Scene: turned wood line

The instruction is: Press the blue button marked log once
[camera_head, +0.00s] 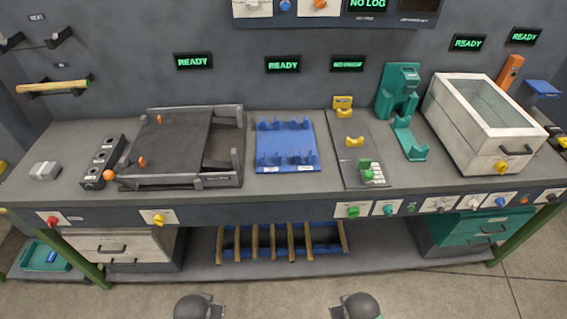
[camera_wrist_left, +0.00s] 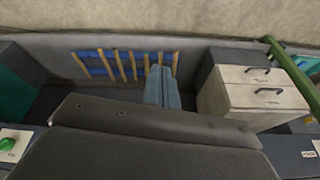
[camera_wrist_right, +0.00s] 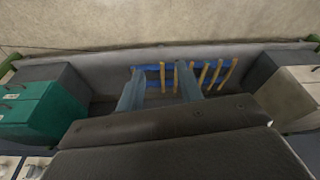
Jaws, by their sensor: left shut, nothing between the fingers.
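Two blue buttons show in the head view, and their labels are too small to read. One blue button (camera_head: 285,5) is on the upper panel, left of a screen reading NO LOG (camera_head: 367,4). The other blue button (camera_head: 500,202) is on the bench's front edge at the right. I cannot tell which is marked log. My left gripper (camera_wrist_left: 161,72) is shut and empty, its fingers together. My right gripper (camera_wrist_right: 160,85) is open and empty, its fingers apart. Both hang in front of the bench, away from both buttons.
The bench (camera_head: 290,190) carries a dark frame fixture (camera_head: 195,180), a blue rack (camera_head: 285,145), a teal stand (camera_head: 399,95) and a glass-lidded box (camera_head: 470,130). Other coloured buttons line its front edge. A lower shelf holds a blue rack of wooden rods (camera_head: 272,242).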

